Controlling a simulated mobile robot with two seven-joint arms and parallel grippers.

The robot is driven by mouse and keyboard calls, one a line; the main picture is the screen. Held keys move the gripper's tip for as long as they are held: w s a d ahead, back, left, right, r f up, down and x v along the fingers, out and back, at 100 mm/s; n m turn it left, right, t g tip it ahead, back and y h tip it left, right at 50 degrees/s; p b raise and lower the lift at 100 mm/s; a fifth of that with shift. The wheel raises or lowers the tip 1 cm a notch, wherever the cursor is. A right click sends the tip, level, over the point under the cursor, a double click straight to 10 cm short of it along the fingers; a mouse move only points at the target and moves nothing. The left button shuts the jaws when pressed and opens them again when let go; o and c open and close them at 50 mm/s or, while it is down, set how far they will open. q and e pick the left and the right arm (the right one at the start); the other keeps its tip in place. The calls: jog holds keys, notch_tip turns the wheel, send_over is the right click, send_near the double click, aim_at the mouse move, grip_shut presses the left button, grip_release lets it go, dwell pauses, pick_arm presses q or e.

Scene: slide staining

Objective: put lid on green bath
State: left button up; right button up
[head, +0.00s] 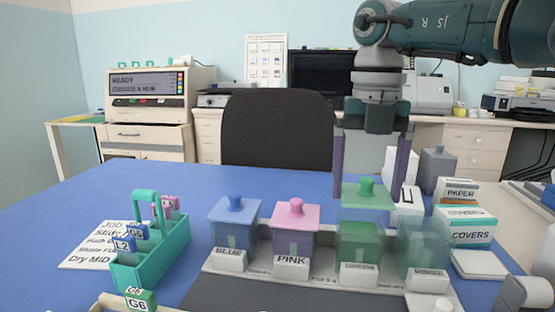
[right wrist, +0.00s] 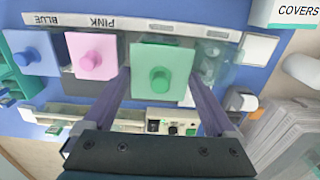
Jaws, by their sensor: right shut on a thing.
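The green bath (head: 360,240) stands in the rack behind its GREEN label, between the pink bath (head: 294,240) and a clear, pale bath (head: 422,245). My right gripper (head: 370,197) points down over the green bath, its two fingers on either side of the green lid (head: 366,196). It is shut on this lid, which looks level, with its knob up, just above the bath's mouth. In the right wrist view the lid (right wrist: 162,78) sits between the fingertips and hides most of the bath. My left gripper is not in view.
The blue bath (head: 234,232) and the pink bath wear their lids. A green slide carrier (head: 150,255) stands at the left on the blue table. COVERS (head: 470,228) and PAPER (head: 458,192) boxes and bottles stand close at the right. The table's far left is clear.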

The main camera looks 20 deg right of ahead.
jog(key=shift+a+f+b, duration=0.15)
jog(key=shift+f+b, duration=0.25)
jog(key=shift+f, duration=0.15)
jog(key=shift+f+b, duration=0.8)
jog(key=shift+f, duration=0.55)
jog(key=shift+f, duration=0.25)
jog(key=o, duration=1)
jog(key=shift+r, duration=0.1)
notch_tip(320, 180, up, 10)
jog(key=shift+f, duration=0.2)
